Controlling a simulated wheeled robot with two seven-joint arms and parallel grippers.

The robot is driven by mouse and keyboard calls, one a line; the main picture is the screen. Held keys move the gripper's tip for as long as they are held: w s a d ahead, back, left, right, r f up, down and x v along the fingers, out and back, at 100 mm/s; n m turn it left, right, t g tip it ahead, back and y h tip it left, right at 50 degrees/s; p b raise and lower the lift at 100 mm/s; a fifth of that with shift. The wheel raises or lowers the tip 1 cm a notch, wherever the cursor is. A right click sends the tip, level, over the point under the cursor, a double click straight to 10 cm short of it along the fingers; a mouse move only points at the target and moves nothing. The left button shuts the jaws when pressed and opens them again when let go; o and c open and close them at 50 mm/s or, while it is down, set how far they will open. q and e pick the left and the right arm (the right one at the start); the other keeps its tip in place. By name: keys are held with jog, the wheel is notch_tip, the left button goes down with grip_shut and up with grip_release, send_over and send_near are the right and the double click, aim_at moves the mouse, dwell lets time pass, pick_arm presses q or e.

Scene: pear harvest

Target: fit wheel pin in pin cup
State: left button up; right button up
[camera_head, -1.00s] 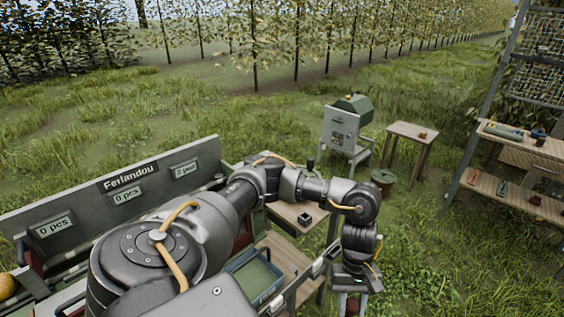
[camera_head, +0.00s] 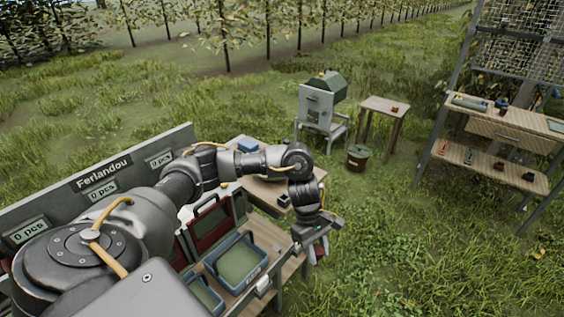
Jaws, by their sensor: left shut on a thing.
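My left gripper (camera_head: 318,247) hangs at the end of the arm, fingers down, beyond the right edge of the workbench. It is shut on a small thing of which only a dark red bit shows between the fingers. I cannot tell whether this is the wheel pin. A small dark block-like holder (camera_head: 284,200) sits on the wooden table, up and left of the gripper. I cannot tell whether it is the pin cup. My right gripper is out of view.
Blue-grey trays (camera_head: 262,262) stand on the bench below a sign board (camera_head: 130,178) reading "Ferlandou".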

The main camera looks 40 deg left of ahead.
pick_arm(q)
jog(key=w+a+r+n+t+y+p, duration=0.2)
jog(key=w+a+r+n+t+p, duration=0.4)
jog(key=w+a+n, duration=0.65)
jog(key=a+r+n+y+p, duration=0.3)
jog(key=a+r+n, duration=0.1)
jog(key=a+n, duration=0.6)
jog(key=shift+n+g+y+p, duration=0.3)
jog(key=shift+n, duration=0.35)
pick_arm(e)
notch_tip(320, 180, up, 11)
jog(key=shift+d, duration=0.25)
pick_arm(q)
jog(key=shift+f, duration=0.1)
notch_tip(320, 180, down, 4)
jog(key=b, duration=0.4)
jog(key=shift+f, duration=0.25)
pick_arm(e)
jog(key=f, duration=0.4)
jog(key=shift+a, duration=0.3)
pick_arm(q)
jog(key=shift+r, duration=0.1)
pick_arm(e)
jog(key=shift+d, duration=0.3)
